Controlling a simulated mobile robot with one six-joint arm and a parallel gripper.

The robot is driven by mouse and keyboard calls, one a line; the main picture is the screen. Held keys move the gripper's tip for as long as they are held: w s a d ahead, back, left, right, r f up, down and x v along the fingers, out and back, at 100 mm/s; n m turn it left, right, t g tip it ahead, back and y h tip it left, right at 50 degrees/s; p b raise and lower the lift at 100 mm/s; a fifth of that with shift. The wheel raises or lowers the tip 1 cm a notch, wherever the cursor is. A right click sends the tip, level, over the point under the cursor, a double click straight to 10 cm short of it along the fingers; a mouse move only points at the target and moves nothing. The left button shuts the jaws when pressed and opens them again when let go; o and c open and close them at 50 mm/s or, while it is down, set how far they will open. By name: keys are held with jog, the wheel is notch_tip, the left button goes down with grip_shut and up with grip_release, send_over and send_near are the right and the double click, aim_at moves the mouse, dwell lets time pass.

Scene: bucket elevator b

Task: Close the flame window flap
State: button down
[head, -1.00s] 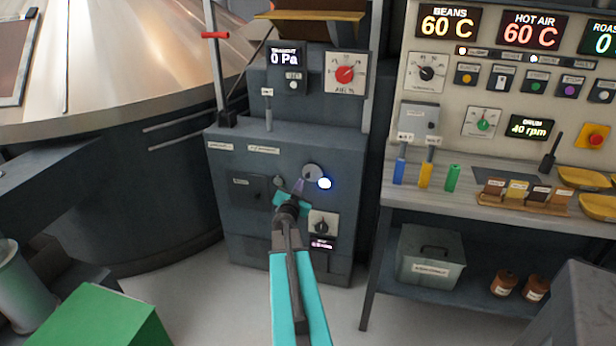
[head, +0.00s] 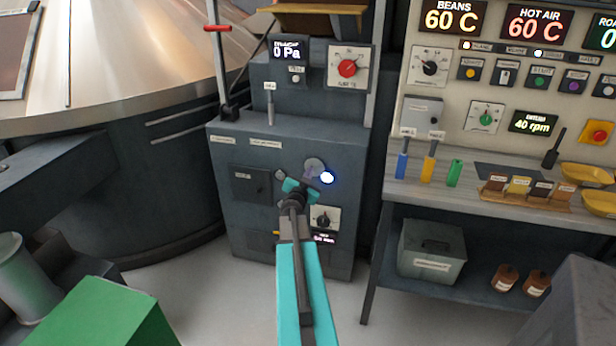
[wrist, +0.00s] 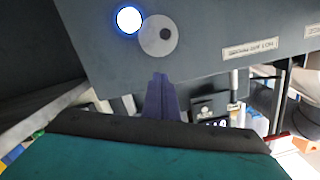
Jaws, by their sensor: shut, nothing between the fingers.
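The flame window (head: 327,177) glows bright blue-white on the front of the grey burner cabinet. The round grey flap (head: 314,163) sits beside it, up and to its left, leaving the glow uncovered. In the wrist view the flap (wrist: 152,40) is a pale disc with a dark knob, and the glowing window (wrist: 129,20) is next to it. My gripper (head: 308,175) is shut and empty, its tips just below the flap and left of the window. In the wrist view my shut fingers (wrist: 160,80) point toward the flap; contact cannot be told.
A dark square panel (head: 250,185) is left of my gripper, and a black knob on a white plate (head: 323,219) is below right. A counter (head: 465,188) with coloured handles stands right. A green box (head: 95,315) is at lower left.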

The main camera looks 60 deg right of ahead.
send_near(313, 164)
jog(key=shift+d+r, duration=1.75)
jog(key=shift+d, duration=0.15)
jog(key=shift+w+d+f+p, duration=0.1)
jog(key=shift+w+f+p, duration=0.15)
jog(key=shift+f, duration=0.65)
jog(key=shift+w+d+f+p, duration=0.15)
jog(key=shift+w+f, duration=0.2)
jog(key=shift+f, duration=0.5)
jog(key=shift+a+f, duration=0.1)
jog(key=shift+a, duration=0.05)
